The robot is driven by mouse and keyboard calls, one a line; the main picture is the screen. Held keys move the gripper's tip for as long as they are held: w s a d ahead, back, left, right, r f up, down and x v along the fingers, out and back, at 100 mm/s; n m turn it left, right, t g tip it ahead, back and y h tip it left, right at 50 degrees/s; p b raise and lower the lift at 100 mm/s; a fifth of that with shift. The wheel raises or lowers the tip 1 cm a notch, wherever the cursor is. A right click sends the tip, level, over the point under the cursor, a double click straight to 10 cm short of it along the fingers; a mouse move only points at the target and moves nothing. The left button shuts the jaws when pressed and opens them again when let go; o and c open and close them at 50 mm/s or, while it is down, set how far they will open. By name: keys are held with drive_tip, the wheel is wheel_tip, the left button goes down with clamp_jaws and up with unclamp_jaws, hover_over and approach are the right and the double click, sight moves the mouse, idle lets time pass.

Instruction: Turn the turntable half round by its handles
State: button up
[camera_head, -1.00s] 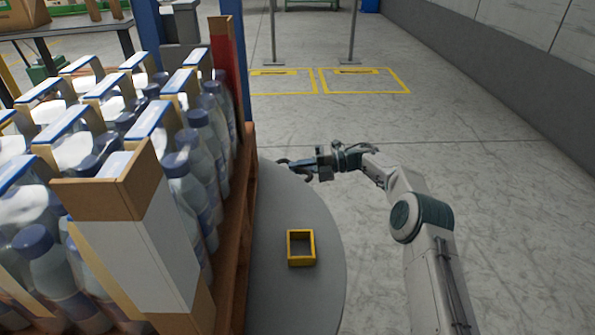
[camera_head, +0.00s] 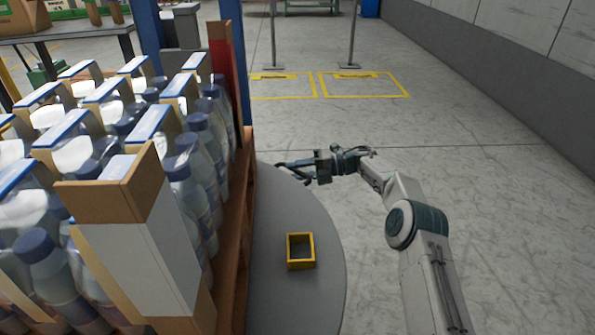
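The grey round turntable (camera_head: 318,298) shows as a curved rim right of a loaded pallet. One yellow handle (camera_head: 301,251), a square frame, stands on its top near the front. No other handle is in sight; the load hides much of the turntable. My gripper (camera_head: 284,172) is at the turntable's far edge, close to the pallet's far corner and well away from the yellow handle. Its fingers look spread apart, with nothing seen between them. Whether it touches the turntable I cannot tell.
The pallet (camera_head: 238,258) carries several bottles (camera_head: 192,196) with blue caps and cardboard corner posts (camera_head: 135,240). A blue post (camera_head: 237,45) stands behind. Open floor (camera_head: 470,160) with yellow markings lies right and beyond, up to a grey wall (camera_head: 520,60).

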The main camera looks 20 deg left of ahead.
drive_tip(key=v, duration=1.2)
drive_tip(key=shift+s, duration=0.1)
drive_tip(key=shift+a+r+p, duration=0.1)
drive_tip(key=shift+r+p, duration=0.05)
drive_tip(key=shift+p, duration=0.2)
